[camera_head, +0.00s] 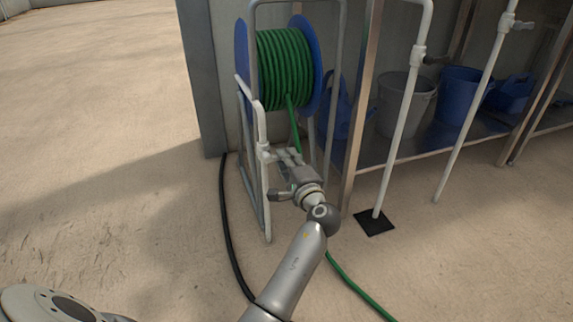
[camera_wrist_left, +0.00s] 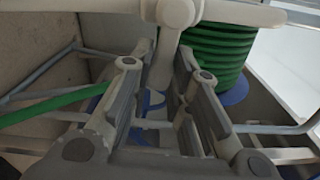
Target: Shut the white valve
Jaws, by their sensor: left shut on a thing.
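The white valve (camera_head: 264,150) sits on a white upright pipe in front of the hose reel in the head view. In the left wrist view the white valve (camera_wrist_left: 176,14) is at the top centre, with a white part reaching down between the fingers. My left gripper (camera_head: 281,158) is at the valve. In the left wrist view my left gripper (camera_wrist_left: 160,66) has one finger on each side of that white part and is shut on it. The exact contact is partly hidden by the fingers. My right gripper is not in view.
A reel with green hose (camera_head: 285,68) and blue sides stands behind the valve. A metal shelf (camera_head: 455,137) with a grey bucket (camera_head: 406,103) and blue containers is on the right, behind more white pipes (camera_head: 402,120). A black hose (camera_head: 229,230) lies on the floor, which is open at left.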

